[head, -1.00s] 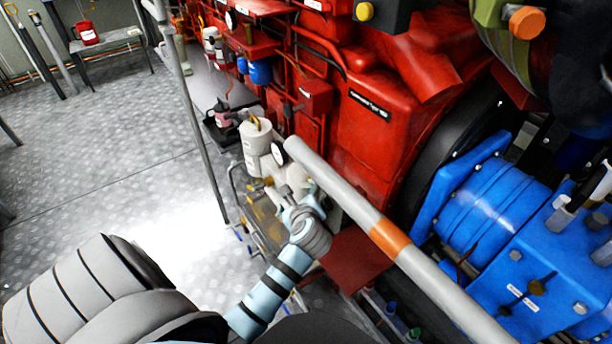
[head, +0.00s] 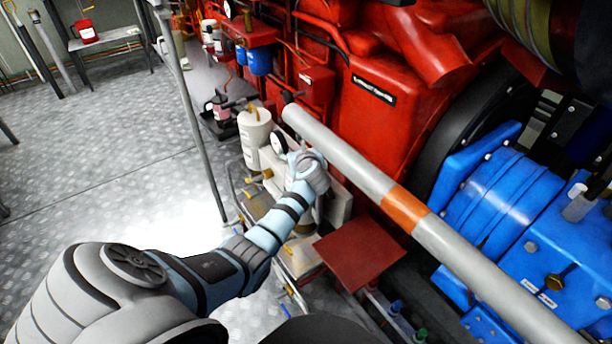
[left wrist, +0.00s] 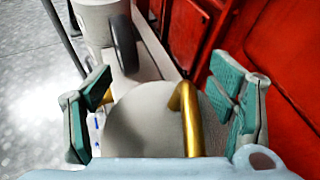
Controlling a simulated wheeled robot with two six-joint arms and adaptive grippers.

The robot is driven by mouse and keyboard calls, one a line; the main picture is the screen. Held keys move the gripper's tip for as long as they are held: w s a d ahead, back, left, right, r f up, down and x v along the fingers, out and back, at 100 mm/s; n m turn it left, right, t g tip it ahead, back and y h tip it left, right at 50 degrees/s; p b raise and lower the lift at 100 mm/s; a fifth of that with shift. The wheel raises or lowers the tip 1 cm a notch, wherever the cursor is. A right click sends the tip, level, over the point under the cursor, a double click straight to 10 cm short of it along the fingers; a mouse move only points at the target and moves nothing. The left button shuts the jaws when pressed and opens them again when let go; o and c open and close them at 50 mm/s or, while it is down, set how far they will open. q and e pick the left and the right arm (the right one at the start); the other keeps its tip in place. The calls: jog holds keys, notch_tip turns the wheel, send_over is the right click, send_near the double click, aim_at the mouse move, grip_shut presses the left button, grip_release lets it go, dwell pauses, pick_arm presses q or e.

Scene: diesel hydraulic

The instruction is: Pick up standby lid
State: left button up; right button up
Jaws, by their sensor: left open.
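In the left wrist view a pale grey round lid (left wrist: 140,120) with a bent brass handle (left wrist: 188,115) lies right in front of my left gripper (left wrist: 165,88). I take it for the standby lid. The gripper's two teal-padded fingers are spread wide on either side of the lid, with the handle between them, and hold nothing. The lower edge of the lid is hidden by the gripper body. In the head view my left gripper (head: 298,162) is over the pale filter unit beside the red engine, and its hand hides the lid. My right gripper is not in view.
A grey pipe with an orange band (head: 404,210) slants past on the right. The red engine (head: 385,110) walls the right side.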

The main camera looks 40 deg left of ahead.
pick_arm(q)
jog(key=shift+r, duration=0.1)
jog(key=c, duration=0.7)
grip_shut()
jog(key=shift+r+p, duration=0.1)
jog(key=shift+p, duration=0.2)
notch_tip(320, 180, up, 18)
jog(key=p, duration=0.7)
notch_tip(320, 180, down, 7)
jog(key=g+p, duration=0.1)
jog(key=p, duration=0.1)
jog(key=shift+a+n+y+p, duration=0.2)
jog(key=shift+n+y+p, duration=0.1)
jog(key=shift+n+p, duration=0.1)
